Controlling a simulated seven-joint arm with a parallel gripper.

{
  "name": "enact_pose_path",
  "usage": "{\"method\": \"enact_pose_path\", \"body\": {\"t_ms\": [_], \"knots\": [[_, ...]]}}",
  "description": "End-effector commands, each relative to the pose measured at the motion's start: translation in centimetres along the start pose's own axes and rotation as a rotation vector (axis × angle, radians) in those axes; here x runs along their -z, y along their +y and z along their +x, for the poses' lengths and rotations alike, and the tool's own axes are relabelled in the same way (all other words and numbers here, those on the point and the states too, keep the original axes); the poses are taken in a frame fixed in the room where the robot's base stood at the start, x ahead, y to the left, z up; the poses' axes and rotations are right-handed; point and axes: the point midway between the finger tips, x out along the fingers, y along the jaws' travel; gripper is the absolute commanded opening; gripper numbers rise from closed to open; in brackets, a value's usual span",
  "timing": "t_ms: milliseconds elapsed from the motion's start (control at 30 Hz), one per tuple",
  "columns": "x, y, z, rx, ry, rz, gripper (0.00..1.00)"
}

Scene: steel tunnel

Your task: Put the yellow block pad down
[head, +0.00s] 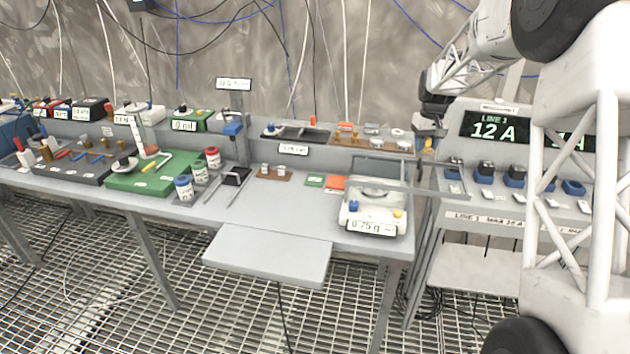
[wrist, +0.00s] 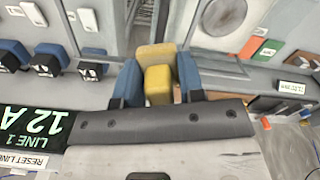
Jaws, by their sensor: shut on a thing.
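The yellow block pad (wrist: 158,82) sits between the two blue fingertips of my gripper (wrist: 158,78) in the wrist view. My gripper is shut on it. In the head view my gripper (head: 428,140) hangs at the right end of the grey bench, between the white scale and the display panel. A small yellow patch of the pad (head: 428,145) shows there. The pad is held above the gap between bench and panel; its exact height is hard to tell.
A scale (head: 372,227) reading 0.75 g stands at the bench's right end. Green and orange cards (head: 335,182) lie left of it. The "12 A" panel (head: 494,131) has several blue-black switches (head: 515,176) below. A bare pull-out shelf (head: 268,255) juts from the front.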

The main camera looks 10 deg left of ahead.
Motion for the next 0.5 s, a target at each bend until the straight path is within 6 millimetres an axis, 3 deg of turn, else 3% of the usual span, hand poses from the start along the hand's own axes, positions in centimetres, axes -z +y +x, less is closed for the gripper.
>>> {"method": "enact_pose_path", "body": {"t_ms": [267,500], "knots": [[2.4,-1.9,0.6,0.0,0.001,-0.111,0.14],[5.6,-5.1,1.9,0.0,0.0,-0.293,0.14]]}}
